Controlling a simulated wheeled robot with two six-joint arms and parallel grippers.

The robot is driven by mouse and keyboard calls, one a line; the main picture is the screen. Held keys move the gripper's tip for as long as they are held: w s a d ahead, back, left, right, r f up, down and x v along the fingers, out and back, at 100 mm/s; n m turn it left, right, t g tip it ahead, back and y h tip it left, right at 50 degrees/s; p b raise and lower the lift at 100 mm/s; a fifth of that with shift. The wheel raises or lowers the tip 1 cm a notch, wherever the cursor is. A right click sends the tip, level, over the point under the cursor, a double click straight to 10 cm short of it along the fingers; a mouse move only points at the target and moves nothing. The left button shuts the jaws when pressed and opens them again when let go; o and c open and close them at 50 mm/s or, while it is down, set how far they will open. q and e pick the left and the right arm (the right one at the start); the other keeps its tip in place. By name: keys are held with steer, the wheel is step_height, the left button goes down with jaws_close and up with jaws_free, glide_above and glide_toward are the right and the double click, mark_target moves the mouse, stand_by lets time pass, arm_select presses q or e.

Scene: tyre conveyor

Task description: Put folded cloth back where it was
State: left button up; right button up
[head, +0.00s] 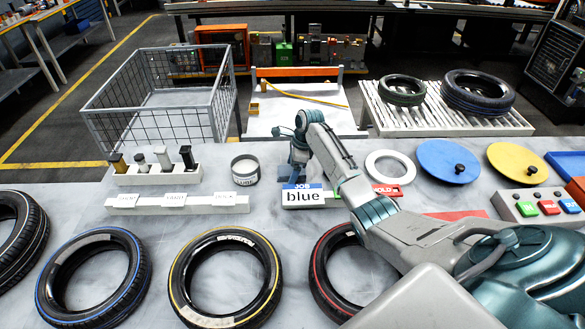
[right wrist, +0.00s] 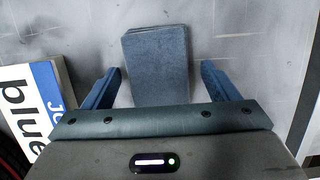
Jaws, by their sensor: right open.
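The folded cloth (right wrist: 158,62) is a dark blue rectangle lying flat on the grey marbled surface in the right wrist view. My right gripper (right wrist: 161,70) is open, with one blue finger on each side of the cloth and a visible gap to it on both sides. In the head view my right gripper (head: 299,165) points down behind the "JOB blue" sign (head: 304,196). A small blue patch of cloth (head: 284,174) shows beside it there; the rest is hidden by the gripper and sign. My left gripper is not in view.
A lube tin (head: 245,170) and a white rack of tools (head: 157,174) stand left of the gripper. A white ring (head: 390,167) and a blue disc (head: 448,162) lie to its right. Several tyres, one yellow-striped (head: 226,277), line the front.

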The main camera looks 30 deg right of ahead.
steer(key=b+v, duration=0.3)
steer(key=v, duration=0.9)
steer(key=shift+r, duration=0.15)
stand_by(1.3)
